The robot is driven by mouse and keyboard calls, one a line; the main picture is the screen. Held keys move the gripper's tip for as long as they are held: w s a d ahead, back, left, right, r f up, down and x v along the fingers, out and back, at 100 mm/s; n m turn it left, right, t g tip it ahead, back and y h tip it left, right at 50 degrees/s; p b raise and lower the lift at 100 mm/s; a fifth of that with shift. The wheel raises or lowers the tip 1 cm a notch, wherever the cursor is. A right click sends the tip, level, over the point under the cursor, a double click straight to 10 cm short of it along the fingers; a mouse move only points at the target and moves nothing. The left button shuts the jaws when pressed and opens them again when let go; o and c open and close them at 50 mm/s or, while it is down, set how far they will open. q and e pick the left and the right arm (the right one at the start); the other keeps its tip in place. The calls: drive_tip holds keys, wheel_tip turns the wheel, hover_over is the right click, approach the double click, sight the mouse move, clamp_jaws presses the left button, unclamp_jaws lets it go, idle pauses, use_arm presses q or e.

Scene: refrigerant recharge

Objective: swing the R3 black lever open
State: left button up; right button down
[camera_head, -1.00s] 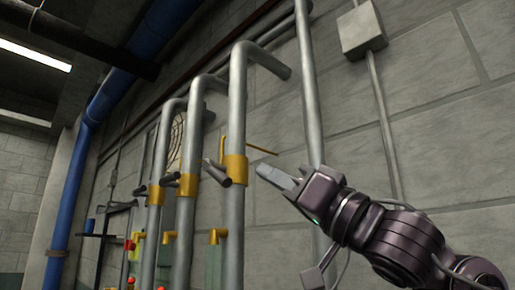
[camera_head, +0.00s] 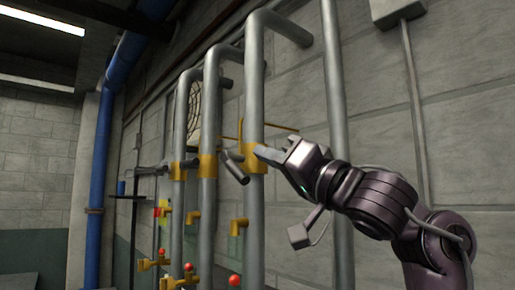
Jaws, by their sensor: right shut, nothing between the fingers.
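Three grey vertical pipes stand in front of the block wall, each with a yellow valve collar and a dark lever. No label is legible, so I cannot tell which is R3. The nearest lever (camera_head: 235,168) is a dark cylinder at the yellow collar (camera_head: 254,133) of the right-hand pipe, slanting down to the right. My right gripper (camera_head: 262,153) is shut and empty. Its fingertips overlap the right edge of that collar in the picture, with the lever just left of them. I cannot tell whether they touch. My left gripper is out of view.
Other dark levers show at the middle pipe (camera_head: 209,110) and the left pipe. Yellow taps (camera_head: 193,217) and red knobs (camera_head: 234,280) sit lower down. A thin yellow rod (camera_head: 283,127) extends right of the nearest collar. Another grey pipe (camera_head: 334,90) runs behind my gripper.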

sight(234, 167)
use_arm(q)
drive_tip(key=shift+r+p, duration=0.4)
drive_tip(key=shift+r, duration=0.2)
use_arm(e)
drive_tip(key=shift+w+a+f, duration=0.1)
drive_tip(key=shift+a+f, duration=0.9)
drive_tip(key=shift+f, duration=0.05)
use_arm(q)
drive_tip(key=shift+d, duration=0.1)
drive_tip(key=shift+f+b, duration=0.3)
use_arm(e)
drive_tip(key=shift+f, duration=0.15)
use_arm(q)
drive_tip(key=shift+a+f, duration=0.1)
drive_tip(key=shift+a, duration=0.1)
